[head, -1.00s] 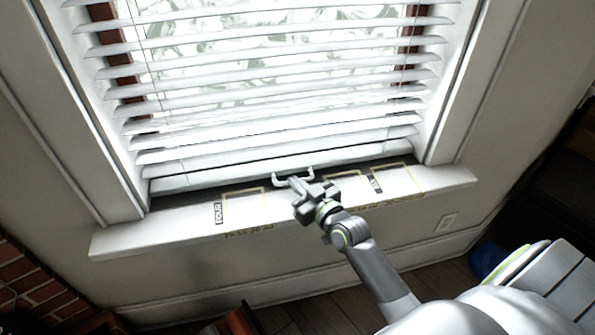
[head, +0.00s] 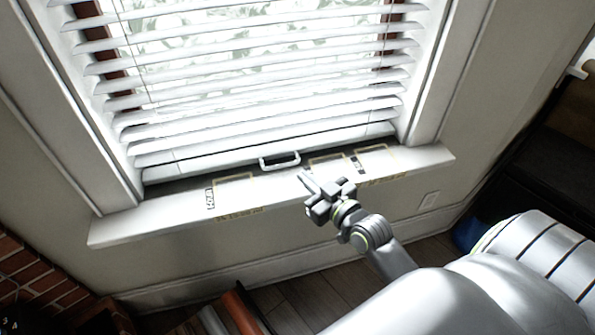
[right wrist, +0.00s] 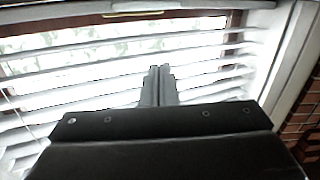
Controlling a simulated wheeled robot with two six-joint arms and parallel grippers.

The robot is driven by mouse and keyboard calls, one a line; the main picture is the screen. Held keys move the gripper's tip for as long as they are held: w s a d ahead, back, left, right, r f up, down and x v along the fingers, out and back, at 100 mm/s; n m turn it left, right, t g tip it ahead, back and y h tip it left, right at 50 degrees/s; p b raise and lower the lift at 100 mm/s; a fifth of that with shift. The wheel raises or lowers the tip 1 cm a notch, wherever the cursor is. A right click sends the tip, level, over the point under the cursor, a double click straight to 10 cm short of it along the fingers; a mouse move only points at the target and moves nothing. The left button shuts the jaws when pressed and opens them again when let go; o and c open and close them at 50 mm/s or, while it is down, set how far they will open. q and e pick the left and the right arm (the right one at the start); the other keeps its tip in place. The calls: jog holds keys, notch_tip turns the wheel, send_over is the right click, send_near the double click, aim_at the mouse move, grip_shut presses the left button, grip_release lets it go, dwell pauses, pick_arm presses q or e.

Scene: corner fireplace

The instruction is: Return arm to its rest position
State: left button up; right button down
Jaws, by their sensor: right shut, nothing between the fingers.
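My right gripper (head: 305,178) is shut and empty in the head view. It hangs in front of the white window sill (head: 130,230), a little to the right of and below the white handle (head: 279,161) at the bottom of the blinds. It looks apart from the handle. In the right wrist view, the closed fingers of my right gripper (right wrist: 158,72) point toward the blinds (right wrist: 110,80) with nothing between them. My left gripper is not in view.
White slatted blinds (head: 250,85) cover the window above the sill. A brick surround (head: 40,285) is at the lower left. Wood floor (head: 305,295) lies below, with an orange object (head: 241,312) on it.

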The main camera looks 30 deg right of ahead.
jog(key=shift+s, duration=0.35)
